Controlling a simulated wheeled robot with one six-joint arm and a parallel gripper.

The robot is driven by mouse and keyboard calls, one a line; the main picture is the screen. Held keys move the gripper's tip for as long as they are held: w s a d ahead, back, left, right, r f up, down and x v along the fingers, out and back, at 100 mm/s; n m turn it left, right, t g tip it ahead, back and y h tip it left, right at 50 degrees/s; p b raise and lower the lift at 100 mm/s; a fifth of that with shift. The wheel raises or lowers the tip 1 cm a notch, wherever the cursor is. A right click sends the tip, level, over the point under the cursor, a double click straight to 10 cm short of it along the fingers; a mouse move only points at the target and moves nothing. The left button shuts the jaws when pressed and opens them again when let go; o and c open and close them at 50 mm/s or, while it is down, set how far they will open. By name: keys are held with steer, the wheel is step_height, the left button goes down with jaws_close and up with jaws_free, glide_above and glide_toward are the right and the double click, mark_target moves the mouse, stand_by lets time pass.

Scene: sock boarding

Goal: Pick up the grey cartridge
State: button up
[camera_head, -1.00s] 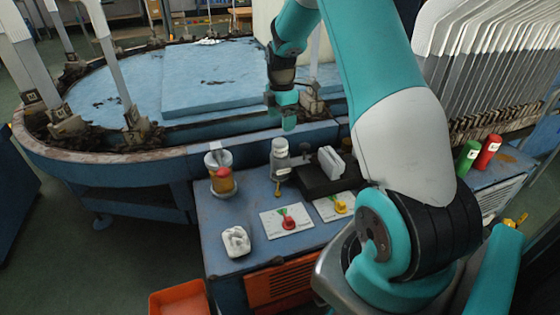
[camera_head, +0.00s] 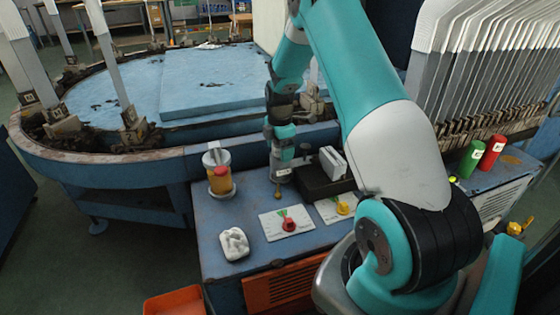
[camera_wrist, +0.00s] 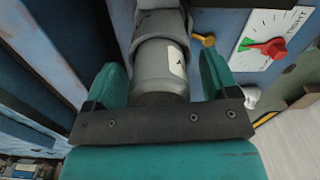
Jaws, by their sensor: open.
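The grey cartridge (camera_wrist: 160,62) is a smooth grey cylinder with a pale label. It stands on the blue bench in front of the round table. In the wrist view it lies between the two teal fingers of my gripper (camera_wrist: 162,78), with a small gap visible beside the right finger. In the head view my gripper (camera_head: 283,148) is right over the cartridge (camera_head: 281,173) and hides its top; only its lower part shows. The fingers are open on either side of it.
A jar with red and yellow contents (camera_head: 219,180) stands left of the cartridge. A dark block with white plates (camera_head: 318,182) is close on the right. Dial cards (camera_head: 271,227) and a white lumpy item (camera_head: 234,243) lie in front. Green (camera_head: 470,160) and red (camera_head: 492,152) cylinders stand far right.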

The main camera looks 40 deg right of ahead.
steer(key=c, duration=1)
steer(key=shift+r, duration=0.1)
